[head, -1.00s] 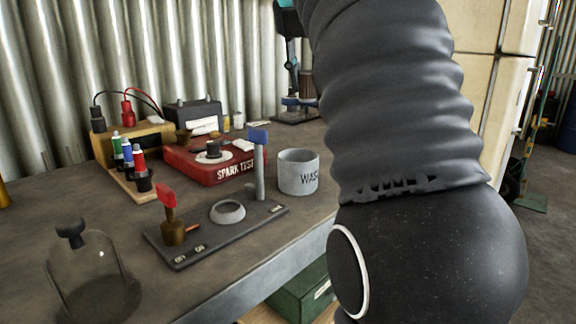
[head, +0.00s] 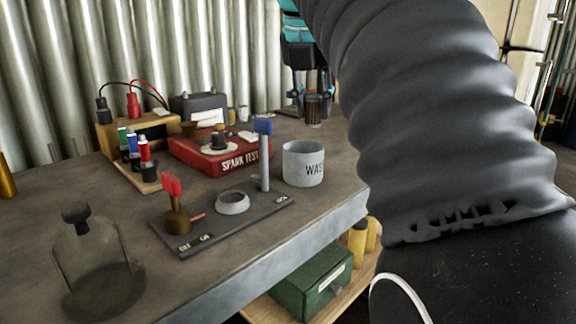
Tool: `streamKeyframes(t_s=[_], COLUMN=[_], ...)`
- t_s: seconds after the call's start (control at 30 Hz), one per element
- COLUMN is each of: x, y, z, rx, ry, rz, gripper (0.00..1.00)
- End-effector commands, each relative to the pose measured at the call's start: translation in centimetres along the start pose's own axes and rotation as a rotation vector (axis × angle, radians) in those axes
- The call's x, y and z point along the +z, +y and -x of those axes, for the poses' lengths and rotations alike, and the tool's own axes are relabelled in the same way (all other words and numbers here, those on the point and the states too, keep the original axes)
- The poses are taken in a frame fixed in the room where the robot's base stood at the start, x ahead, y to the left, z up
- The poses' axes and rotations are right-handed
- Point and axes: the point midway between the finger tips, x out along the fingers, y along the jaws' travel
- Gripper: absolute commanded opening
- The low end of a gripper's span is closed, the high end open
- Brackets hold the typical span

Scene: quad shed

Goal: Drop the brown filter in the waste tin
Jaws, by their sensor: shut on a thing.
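The grey waste tin (head: 303,164), with lettering beginning "WAS", stands upright near the bench's edge. Its inside floor is hidden. My gripper (head: 311,93) is in the upper middle of the head view, partly covered by my arm. It is shut on the brown filter (head: 314,111), a small dark brown cylinder hanging upright between the fingers. The filter shows above and slightly right of the tin in the picture, apart from it. I cannot tell how high it is above the bench.
On the bench (head: 225,265), a blue-topped post (head: 264,155) stands just left of the tin. A red spark test box (head: 205,155), a dark plate with a red-handled piece (head: 174,205) and a glass jar (head: 92,262) lie further left. A green box (head: 310,280) sits below.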

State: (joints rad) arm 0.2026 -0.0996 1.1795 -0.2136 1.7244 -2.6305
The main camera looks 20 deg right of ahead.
Motion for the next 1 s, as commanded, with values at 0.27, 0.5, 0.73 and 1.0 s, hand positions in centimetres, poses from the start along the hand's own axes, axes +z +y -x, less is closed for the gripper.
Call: streamKeyframes(t_s=[0.27,0.5,0.73,1.0], x=[0.0,0.0,0.1,0.1], y=[0.0,0.0,0.0,0.1], z=[0.0,0.4,3.0,6.2], rx=[0.0,0.0,0.002,0.001], ry=[0.0,-0.001,-0.002,-0.001], rz=[0.0,0.0,0.0,0.001], gripper=[0.57,0.57,0.57,0.57])
